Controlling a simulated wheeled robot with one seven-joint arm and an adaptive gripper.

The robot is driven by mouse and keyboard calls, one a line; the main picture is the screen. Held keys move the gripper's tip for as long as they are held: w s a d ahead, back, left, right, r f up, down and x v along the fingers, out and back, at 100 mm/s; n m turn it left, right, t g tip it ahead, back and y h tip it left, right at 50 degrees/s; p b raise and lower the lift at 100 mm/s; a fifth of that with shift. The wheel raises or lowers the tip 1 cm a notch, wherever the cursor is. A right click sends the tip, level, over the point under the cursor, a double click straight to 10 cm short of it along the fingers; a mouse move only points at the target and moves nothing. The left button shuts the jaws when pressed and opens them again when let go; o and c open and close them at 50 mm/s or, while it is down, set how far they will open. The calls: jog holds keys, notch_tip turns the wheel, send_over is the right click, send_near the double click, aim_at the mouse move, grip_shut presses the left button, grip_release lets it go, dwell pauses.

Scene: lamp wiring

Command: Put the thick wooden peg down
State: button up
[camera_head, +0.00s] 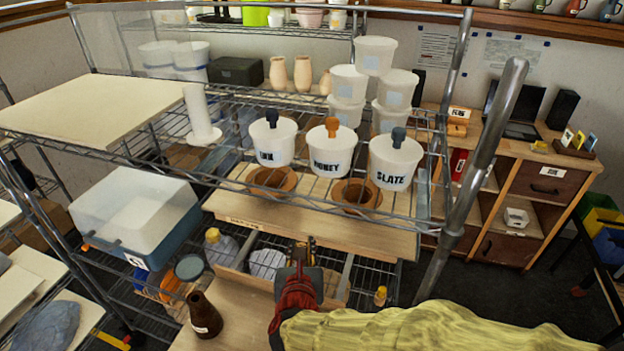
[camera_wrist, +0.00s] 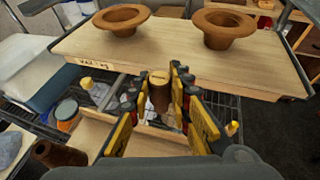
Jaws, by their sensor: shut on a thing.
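In the wrist view, my gripper (camera_wrist: 158,88) is shut on the thick wooden peg (camera_wrist: 160,95), a brown cylinder with a paler top. The peg is upright between the yellow and black fingers, in front of the shelf board's near edge. In the head view, my gripper (camera_head: 303,254) is at the lower middle, below the front edge of the pale wooden board (camera_head: 300,212); the peg is mostly hidden there. The wrist view also shows the board (camera_wrist: 190,60). I cannot tell whether the peg's bottom touches anything.
Two brown flared bowls (camera_head: 272,180) stand on the board, below labelled white tubs (camera_head: 396,160). A dark brown flared piece (camera_head: 204,315) stands at the lower left on a wooden surface.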

jog(key=shift+w+r, duration=0.25)
jog(key=shift+r, duration=0.05)
jog(key=w, duration=0.6)
jog(key=w+d, duration=0.1)
jog(key=w, duration=1)
jog(key=shift+w+d+f+p, duration=0.1)
jog(key=shift+w+d+p, duration=0.05)
jog(key=shift+w+p, duration=0.2)
jog(key=shift+s+f, duration=0.1)
jog(key=shift+f, duration=1.55)
jog(key=shift+f, duration=0.2)
jog(key=o, duration=0.9)
jog(key=shift+s+r, duration=0.2)
jog(key=shift+r, duration=0.15)
jog(key=v, duration=1.1)
jog(key=shift+s, duration=0.25)
